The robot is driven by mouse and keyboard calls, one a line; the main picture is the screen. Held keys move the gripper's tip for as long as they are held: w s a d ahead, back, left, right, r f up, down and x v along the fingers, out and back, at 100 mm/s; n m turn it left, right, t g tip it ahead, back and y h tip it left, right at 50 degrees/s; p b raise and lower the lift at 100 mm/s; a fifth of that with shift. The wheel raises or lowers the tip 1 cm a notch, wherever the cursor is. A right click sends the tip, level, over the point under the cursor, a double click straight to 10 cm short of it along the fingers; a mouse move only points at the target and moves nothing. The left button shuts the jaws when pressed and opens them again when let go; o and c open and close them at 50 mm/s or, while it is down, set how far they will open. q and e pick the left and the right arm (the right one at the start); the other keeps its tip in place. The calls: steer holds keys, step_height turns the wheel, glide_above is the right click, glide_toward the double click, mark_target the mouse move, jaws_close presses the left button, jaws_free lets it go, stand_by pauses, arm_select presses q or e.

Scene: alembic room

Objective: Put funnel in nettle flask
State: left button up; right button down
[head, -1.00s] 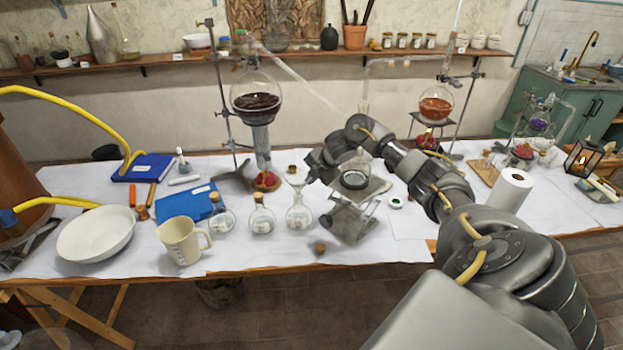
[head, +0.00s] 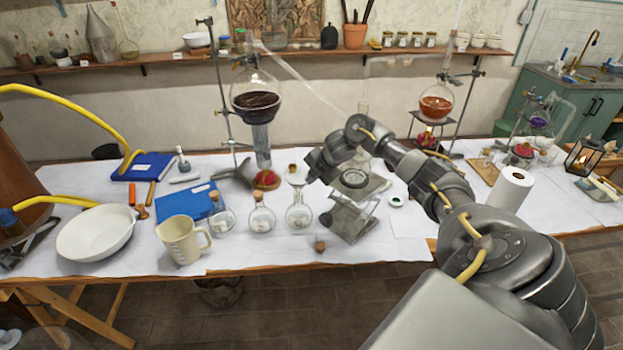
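A small clear funnel (head: 297,179) is upright at the mouth of the rightmost of three round labelled flasks (head: 299,214). Its stem lines up with that flask's neck; how deep it sits is too small to tell. The label is unreadable, so I cannot tell which flask is nettle. The other two, the left flask (head: 222,218) and the middle flask (head: 262,217), stand beside it; the middle one has a cork. My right gripper (head: 311,172) is at the funnel's right side, its fingertips close to the rim; its grip is unclear. My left gripper is out of view.
A loose cork (head: 320,246) lies near the front edge. A cream jug (head: 181,241), white bowl (head: 95,233) and blue book (head: 190,203) are left. A mounted large flask (head: 256,98) rises behind.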

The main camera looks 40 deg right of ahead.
steer(key=shift+f+b, duration=0.55)
steer(key=shift+f, duration=0.6)
stand_by(1.9)
steer(key=c, duration=1.6)
jaws_free()
steer(key=shift+o, duration=0.2)
steer(key=shift+r, duration=0.1)
step_height(320, 180, up, 7)
steer(key=p, duration=0.6)
